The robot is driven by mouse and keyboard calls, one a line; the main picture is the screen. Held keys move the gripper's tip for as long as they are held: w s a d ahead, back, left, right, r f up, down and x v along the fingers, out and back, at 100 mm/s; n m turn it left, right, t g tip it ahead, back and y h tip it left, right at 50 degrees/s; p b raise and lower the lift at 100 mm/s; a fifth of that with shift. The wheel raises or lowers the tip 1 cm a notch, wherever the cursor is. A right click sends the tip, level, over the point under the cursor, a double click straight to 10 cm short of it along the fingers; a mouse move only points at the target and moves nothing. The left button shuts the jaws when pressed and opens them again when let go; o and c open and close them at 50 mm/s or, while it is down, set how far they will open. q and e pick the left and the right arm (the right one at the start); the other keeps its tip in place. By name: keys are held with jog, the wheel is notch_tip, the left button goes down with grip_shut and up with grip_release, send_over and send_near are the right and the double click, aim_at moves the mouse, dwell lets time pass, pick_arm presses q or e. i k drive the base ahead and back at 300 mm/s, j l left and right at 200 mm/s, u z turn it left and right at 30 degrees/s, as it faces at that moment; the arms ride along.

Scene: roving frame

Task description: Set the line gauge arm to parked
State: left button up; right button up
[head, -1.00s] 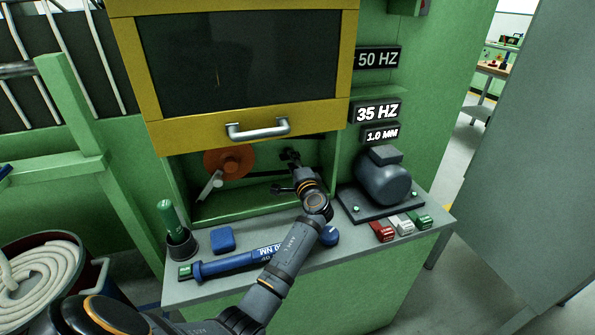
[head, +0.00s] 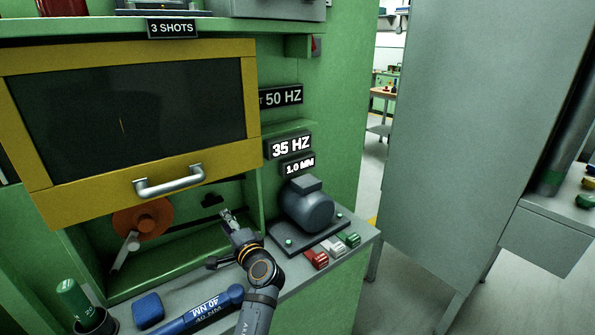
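Under a raised yellow-framed cover (head: 160,200) is a green recess. In it are an orange disc (head: 130,217) with a pale grey lever (head: 124,254), a dark bar running right from the disc, and a small dark fitting (head: 212,200) on the back wall. No label marks any of these as the line gauge arm, so I cannot tell which it is. My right gripper is not in view.
A grey motor (head: 307,204) stands on a dark plate right of my arm, beside red, white and green blocks. A blue torque tool (head: 205,309), a blue block (head: 148,309) and a green-handled tool (head: 73,299) are on the bench front. A large grey cabinet (head: 470,130) stands right.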

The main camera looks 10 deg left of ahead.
aim_at(131, 243)
jog(key=k+l, duration=0.2)
jog(key=l, duration=0.2)
jog(key=k+l, duration=0.45)
jog(key=l, duration=0.3)
